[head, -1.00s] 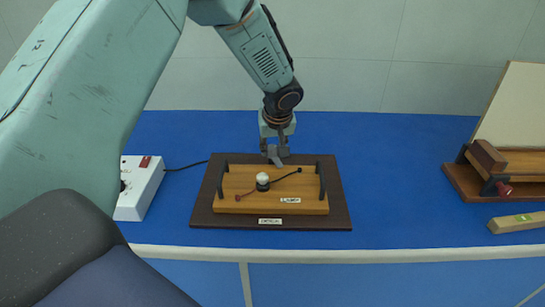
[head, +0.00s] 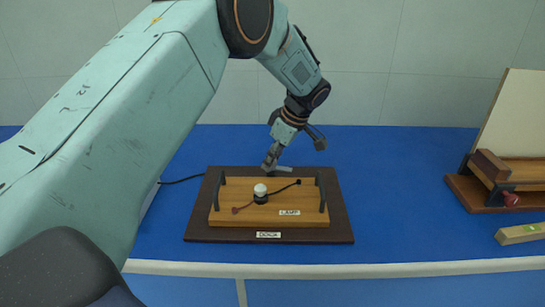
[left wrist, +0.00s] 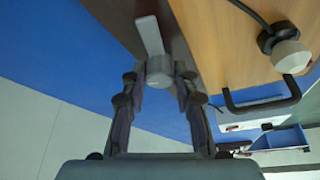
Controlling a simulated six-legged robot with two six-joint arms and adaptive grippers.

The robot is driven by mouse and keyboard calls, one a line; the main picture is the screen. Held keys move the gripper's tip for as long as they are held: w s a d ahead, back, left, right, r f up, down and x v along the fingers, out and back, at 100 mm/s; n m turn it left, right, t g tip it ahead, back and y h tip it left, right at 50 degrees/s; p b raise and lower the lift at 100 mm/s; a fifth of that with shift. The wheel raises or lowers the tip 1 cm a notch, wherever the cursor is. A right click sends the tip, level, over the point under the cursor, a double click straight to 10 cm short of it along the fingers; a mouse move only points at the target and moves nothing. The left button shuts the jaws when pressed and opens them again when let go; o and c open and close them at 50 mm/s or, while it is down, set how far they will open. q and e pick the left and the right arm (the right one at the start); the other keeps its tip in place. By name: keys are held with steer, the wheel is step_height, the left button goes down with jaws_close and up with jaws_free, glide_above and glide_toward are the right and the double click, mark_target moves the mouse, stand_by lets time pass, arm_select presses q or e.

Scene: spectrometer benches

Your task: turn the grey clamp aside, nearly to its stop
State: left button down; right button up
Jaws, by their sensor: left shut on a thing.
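The grey clamp (left wrist: 152,40) shows in the left wrist view as a flat lever with a round hub, beside the wooden block. In the head view the clamp (head: 279,169) is small, at the back edge of the dark base board (head: 340,222). My left gripper (left wrist: 158,82) is shut on the clamp, its fingers on both sides of the hub. In the head view my left gripper (head: 270,160) reaches down to the clamp from behind the board. The wooden block (head: 245,217) carries a white-topped knob (head: 260,190), two dark handles and a lamp label. My right gripper is not seen.
A wooden stand with a pale upright panel (head: 510,120) is at the right, with a small level-like bar (head: 520,234) in front. A dark cable (head: 182,180) runs left from the board. The blue bench top (head: 400,190) between board and stand is clear.

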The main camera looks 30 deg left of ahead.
mark_target(290, 168)
arm_select(q)
steer(key=shift+w+r+n+g+p, duration=0.2)
steer(key=shift+n+g+p, duration=0.2)
steer(key=shift+n, duration=0.7)
steer(key=c, duration=1.3)
jaws_free()
steer(key=shift+c, duration=0.2)
steer(key=o, duration=0.3)
steer(key=shift+s+f, duration=0.1)
steer(key=v, duration=1.2)
steer(key=shift+a, duration=0.1)
